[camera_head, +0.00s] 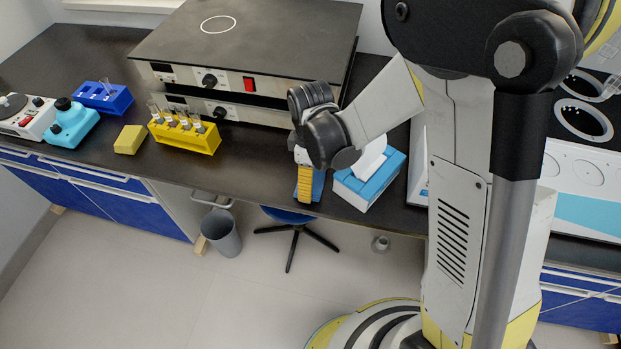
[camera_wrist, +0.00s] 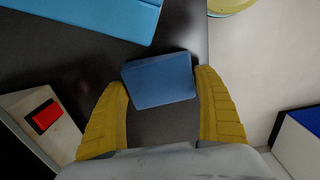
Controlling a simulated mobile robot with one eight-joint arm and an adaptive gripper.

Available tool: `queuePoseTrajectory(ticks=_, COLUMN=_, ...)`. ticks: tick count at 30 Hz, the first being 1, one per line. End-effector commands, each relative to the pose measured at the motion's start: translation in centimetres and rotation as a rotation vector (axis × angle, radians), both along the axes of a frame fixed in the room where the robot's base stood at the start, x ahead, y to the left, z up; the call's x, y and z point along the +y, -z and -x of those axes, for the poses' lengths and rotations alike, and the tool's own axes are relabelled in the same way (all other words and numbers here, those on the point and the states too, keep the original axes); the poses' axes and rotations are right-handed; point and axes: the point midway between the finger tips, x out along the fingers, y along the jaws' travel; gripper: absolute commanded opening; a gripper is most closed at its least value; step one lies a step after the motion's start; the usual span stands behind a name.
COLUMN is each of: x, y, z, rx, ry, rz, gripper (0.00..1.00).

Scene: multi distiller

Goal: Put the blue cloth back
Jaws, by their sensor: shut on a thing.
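The blue cloth (camera_wrist: 160,80) shows in the wrist view as a flat, darker blue rectangular block between the two yellow fingers of my gripper (camera_wrist: 161,78). My gripper is shut on it, with a finger at each side. In the head view my gripper (camera_head: 305,184) points down near the front edge of the dark bench, and the cloth (camera_head: 318,186) shows partly behind its yellow finger. I cannot tell whether the cloth touches the bench top.
A blue tissue box (camera_head: 371,182) with white tissue stands just right of my gripper. Hot plates (camera_head: 250,45) are stacked behind it. To the left are a yellow tube rack (camera_head: 185,136) and a yellow sponge-like block (camera_head: 129,139). Bare bench lies between rack and gripper.

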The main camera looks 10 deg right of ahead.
Motion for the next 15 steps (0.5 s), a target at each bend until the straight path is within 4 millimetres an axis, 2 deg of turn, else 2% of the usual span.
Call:
queuePoseTrajectory(ticks=4, x=0.01, y=0.39, z=-0.01, rx=0.0, ry=0.0, rz=0.0, gripper=0.48)
queuePoseTrajectory(ticks=5, x=0.01, y=0.4, z=-0.01, rx=0.0, ry=0.0, rz=0.0, gripper=0.84)
queuePoseTrajectory(ticks=6, x=0.01, y=0.31, z=-0.01, rx=0.0, ry=0.0, rz=0.0, gripper=0.96)
queuePoseTrajectory(ticks=7, x=0.01, y=0.29, z=-0.01, rx=0.0, ry=0.0, rz=0.0, gripper=1.0)
queuePoseTrajectory(ticks=15, x=0.01, y=-0.07, z=-0.01, rx=0.0, ry=0.0, rz=0.0, gripper=1.0)
